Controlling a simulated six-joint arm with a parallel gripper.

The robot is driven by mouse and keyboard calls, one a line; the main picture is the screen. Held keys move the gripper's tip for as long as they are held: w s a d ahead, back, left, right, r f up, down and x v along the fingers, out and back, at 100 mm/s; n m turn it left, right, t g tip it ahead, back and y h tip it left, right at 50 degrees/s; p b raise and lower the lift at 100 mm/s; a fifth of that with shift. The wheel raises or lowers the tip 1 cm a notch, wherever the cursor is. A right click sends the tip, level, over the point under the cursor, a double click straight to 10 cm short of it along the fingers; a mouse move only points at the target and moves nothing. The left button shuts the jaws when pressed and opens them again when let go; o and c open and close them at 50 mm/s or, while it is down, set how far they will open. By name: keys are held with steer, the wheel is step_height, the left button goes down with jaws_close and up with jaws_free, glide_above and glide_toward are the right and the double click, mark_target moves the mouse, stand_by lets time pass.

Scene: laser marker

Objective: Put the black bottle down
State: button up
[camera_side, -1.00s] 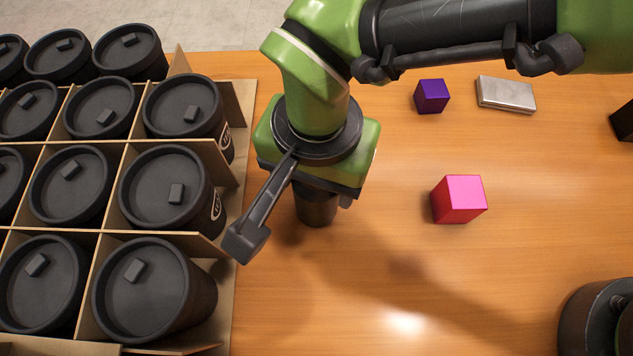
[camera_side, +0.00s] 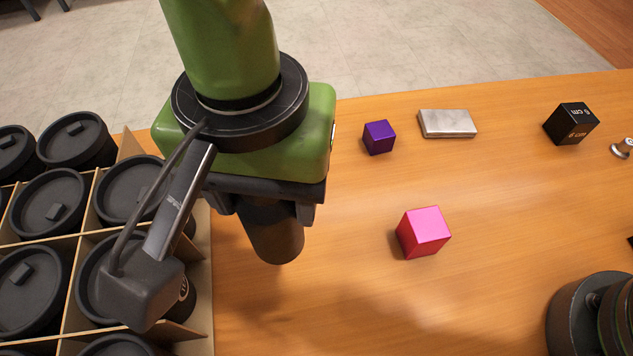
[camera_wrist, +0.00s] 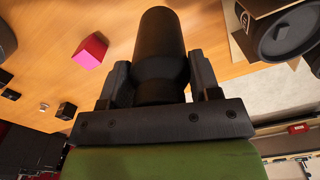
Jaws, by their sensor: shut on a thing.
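The black bottle (camera_side: 273,236) is held in my gripper (camera_side: 268,205), which is shut on it from both sides. In the side view the bottle hangs below the gripper, slightly tilted, over the wooden table beside the box of tumblers. The wrist view shows the bottle (camera_wrist: 160,45) between the two fingers of my gripper (camera_wrist: 162,85). Its upper part is hidden by the gripper body in the side view. I cannot tell for sure how far its lower end is above the table.
A cardboard box (camera_side: 203,262) with dividers holds several black tumblers at left. A pink cube (camera_side: 424,232), a purple cube (camera_side: 379,138), a silver block (camera_side: 447,123) and a black cube (camera_side: 571,124) stand on the table (camera_side: 330,290). Bare wood lies between box and pink cube.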

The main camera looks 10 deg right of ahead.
steer(key=shift+w+d+r, duration=0.1)
steer(key=shift+w+r, duration=0.05)
steer(key=shift+r, duration=0.15)
steer(key=w+d+r+m, duration=0.15)
steer(key=w+d, duration=0.25)
steer(key=d, duration=0.7)
steer(key=w+d+m, duration=0.3)
steer(key=w+d, duration=0.2)
steer(key=d, duration=0.7)
steer(key=s+d+f+m, duration=0.1)
steer(key=s+d+m, duration=0.1)
steer(key=s+d, duration=0.35)
steer(key=s+d+m, duration=0.2)
steer(key=s+d, duration=0.1)
steer(key=d, duration=0.6)
steer(key=shift+m, duration=0.35)
steer(key=shift+s+d+f, duration=0.1)
steer(key=shift+s+f, duration=0.05)
steer(key=shift+f, duration=1.55)
steer(key=shift+s+d+f, duration=0.1)
steer(key=shift+f, duration=1.65)
steer(key=shift+s+f, duration=0.15)
steer(key=shift+f, duration=1.55)
